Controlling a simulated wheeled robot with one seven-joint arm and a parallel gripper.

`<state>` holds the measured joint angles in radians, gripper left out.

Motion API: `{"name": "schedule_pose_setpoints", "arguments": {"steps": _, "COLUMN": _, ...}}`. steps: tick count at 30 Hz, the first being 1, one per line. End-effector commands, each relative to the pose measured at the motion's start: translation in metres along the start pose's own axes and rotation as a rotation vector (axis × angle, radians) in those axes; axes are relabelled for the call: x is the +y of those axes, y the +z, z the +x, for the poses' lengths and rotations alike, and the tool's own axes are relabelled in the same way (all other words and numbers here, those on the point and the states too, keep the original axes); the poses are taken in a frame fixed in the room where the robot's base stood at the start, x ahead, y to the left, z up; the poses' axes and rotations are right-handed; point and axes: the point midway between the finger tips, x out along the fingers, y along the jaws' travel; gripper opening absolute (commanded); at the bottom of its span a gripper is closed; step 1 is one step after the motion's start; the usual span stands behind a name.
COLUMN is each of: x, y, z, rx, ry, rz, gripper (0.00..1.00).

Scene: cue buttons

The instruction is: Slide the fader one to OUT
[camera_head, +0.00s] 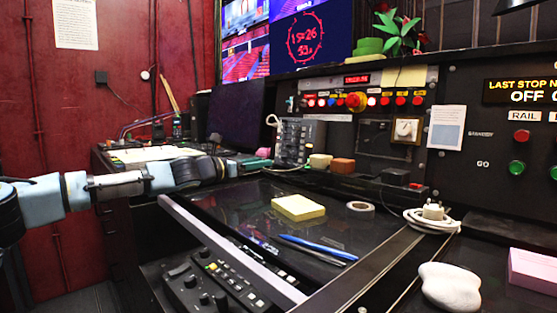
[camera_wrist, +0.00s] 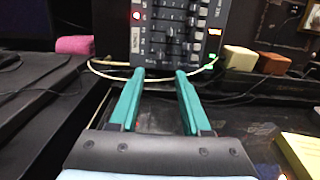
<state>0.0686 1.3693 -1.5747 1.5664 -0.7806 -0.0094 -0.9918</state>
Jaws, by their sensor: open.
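The fader panel (camera_head: 298,141) is a small dark box with several sliders, standing upright at the back of the desk. In the wrist view the panel (camera_wrist: 178,32) fills the top middle, with rows of pale fader caps and a red light at its upper left. Which slider is fader one, and the OUT marking, cannot be read. My gripper (camera_head: 262,163) reaches in from the left, just in front of the panel. In the wrist view my gripper (camera_wrist: 160,73) has its two teal fingers apart and empty, tips below the panel's lower edge; contact cannot be judged.
A pale cable (camera_wrist: 108,63) loops below the panel. A pink block (camera_wrist: 75,45) lies left of it; cream (camera_head: 320,161) and orange (camera_head: 342,165) blocks sit right. A yellow pad (camera_head: 298,207), tape roll (camera_head: 360,206) and pens (camera_head: 318,247) lie on the desk. A monitor (camera_head: 238,117) stands behind left.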

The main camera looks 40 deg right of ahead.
Motion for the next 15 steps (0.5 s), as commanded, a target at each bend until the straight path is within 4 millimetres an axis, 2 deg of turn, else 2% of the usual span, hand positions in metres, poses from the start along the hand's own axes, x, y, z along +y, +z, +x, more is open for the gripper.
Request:
{"name": "schedule_pose_setpoints", "arguments": {"steps": 1, "x": -0.001, "y": 0.001, "z": 0.011, "rx": 0.0, "ry": -0.001, "rz": 0.0, "gripper": 0.47}}
{"name": "schedule_pose_setpoints", "arguments": {"steps": 6, "x": -0.001, "y": 0.002, "z": 0.042, "rx": 0.0, "ry": -0.002, "rz": 0.001, "gripper": 0.47}}
{"name": "schedule_pose_setpoints", "arguments": {"steps": 10, "x": -0.001, "y": 0.001, "z": 0.059, "rx": 0.0, "ry": 0.0, "rz": 0.001, "gripper": 0.47}}
{"name": "schedule_pose_setpoints", "arguments": {"steps": 15, "x": 0.0, "y": 0.001, "z": 0.07, "rx": -0.001, "ry": -0.001, "rz": 0.0, "gripper": 0.47}}
